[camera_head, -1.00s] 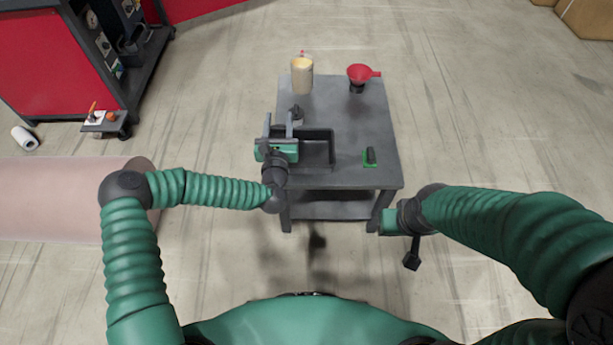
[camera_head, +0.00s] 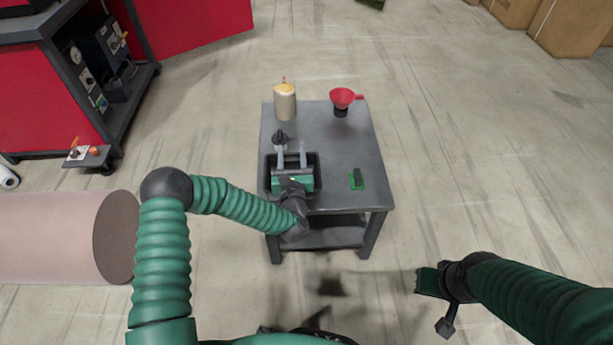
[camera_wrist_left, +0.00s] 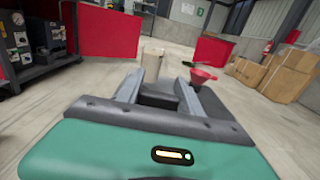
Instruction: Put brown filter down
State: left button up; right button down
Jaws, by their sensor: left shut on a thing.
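My left gripper (camera_head: 292,150) is over the dark tray (camera_head: 318,172) at the table's near left. Its two grey fingers point away from me and stand well apart. In the left wrist view a dark thing (camera_wrist_left: 160,88) spans the gap between them. It seems to be the brown filter, but its colour and outline are hard to make out, and I cannot tell its height above the tray. My right gripper (camera_head: 430,282) is low at the right, clear of the table, and its fingers cannot be made out.
The grey table (camera_head: 330,135) also bears a cream-coloured container (camera_head: 285,103) at the back left. A red funnel (camera_head: 343,98) stands back right, a small dark part (camera_head: 280,138) beyond the tray, and a green-and-black piece (camera_head: 357,180) near right. The table's middle is clear.

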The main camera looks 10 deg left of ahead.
pick_arm(q)
notch_tip(320, 180, down, 8)
jog(key=b, duration=0.3)
jog(key=shift+a, duration=0.1)
jog(key=shift+r, duration=0.2)
jog(key=shift+f, duration=0.1)
jog(key=o, duration=1.4)
